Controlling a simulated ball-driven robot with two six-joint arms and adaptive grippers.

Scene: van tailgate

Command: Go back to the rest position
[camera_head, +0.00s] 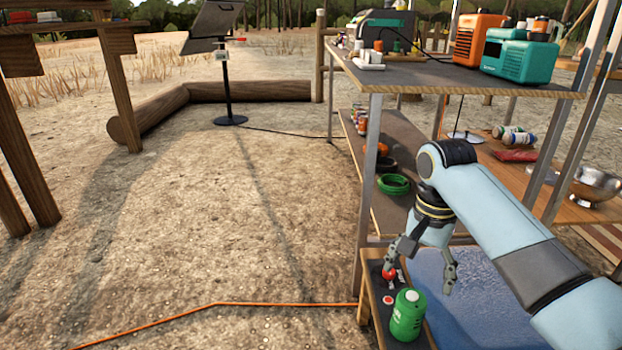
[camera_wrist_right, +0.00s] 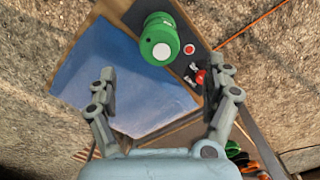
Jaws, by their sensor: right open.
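My right gripper (camera_head: 421,275) hangs at the lower right of the head view, above the low end of the shelf unit. Its two fingers are spread wide with nothing between them. It also shows open in the right wrist view (camera_wrist_right: 165,95), over a blue mat (camera_wrist_right: 105,75). One finger overlaps a small red item (camera_head: 388,273) in the head view; whether they touch I cannot tell. The red item also shows beside a fingertip in the wrist view (camera_wrist_right: 200,76). My left gripper is not in view.
A green canister (camera_head: 407,315) stands on the low dark shelf (camera_head: 377,318) close to my right gripper. A table (camera_head: 440,75) above holds orange and teal boxes. A metal bowl (camera_head: 594,186) sits at right. An orange cable (camera_head: 220,304) crosses the ground; open ground lies left.

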